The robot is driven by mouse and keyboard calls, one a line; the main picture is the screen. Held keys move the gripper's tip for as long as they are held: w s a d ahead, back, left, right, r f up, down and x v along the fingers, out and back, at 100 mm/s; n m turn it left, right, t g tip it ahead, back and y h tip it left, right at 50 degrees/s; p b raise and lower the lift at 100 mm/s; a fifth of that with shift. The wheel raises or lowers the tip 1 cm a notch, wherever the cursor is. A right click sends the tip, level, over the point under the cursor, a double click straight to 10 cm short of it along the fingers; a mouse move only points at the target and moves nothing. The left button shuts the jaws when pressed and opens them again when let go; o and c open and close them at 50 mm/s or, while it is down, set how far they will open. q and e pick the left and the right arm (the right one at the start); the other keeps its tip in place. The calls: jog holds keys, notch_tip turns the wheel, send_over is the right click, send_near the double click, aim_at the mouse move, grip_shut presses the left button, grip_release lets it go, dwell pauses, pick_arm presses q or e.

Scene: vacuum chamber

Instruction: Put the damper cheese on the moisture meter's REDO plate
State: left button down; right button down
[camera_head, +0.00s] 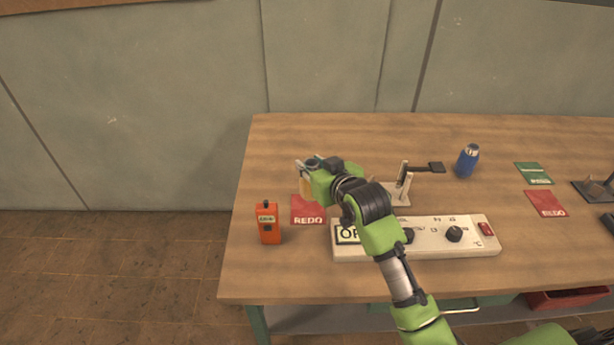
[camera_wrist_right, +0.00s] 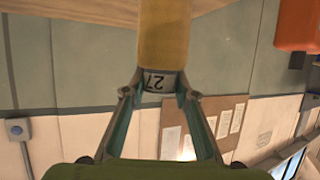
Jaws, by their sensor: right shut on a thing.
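My right gripper (camera_head: 312,168) is shut on a yellow cylinder with a grey band marked 27, seen in the right wrist view (camera_wrist_right: 163,35); I take it for a cheese. In the head view the held cheese (camera_head: 305,187) is partly hidden by the gripper, above or just behind a red REDO plate (camera_head: 308,219). I cannot tell whether it touches the table. An orange handheld meter (camera_head: 268,226) stands upright left of that plate. The fingers (camera_wrist_right: 158,98) grip the cheese's banded end. No second cheese shows clearly. My left gripper is not in view.
A white panel (camera_head: 375,248) with knobs lies under my right arm. Behind it are a white stand with a dark arm (camera_head: 404,180) and a blue bottle (camera_head: 467,161). At right lie a green plate (camera_head: 533,173), another REDO plate (camera_head: 546,200) and a dark device (camera_head: 592,190).

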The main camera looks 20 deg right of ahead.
jog(key=w+f+p, duration=0.1)
jog(key=w+f, duration=0.2)
jog(key=f, duration=0.4)
jog(key=shift+w, duration=0.2)
jog(key=shift+d+f, duration=0.1)
jog(key=shift+f, duration=0.1)
jog(key=c, duration=1.6)
grip_release()
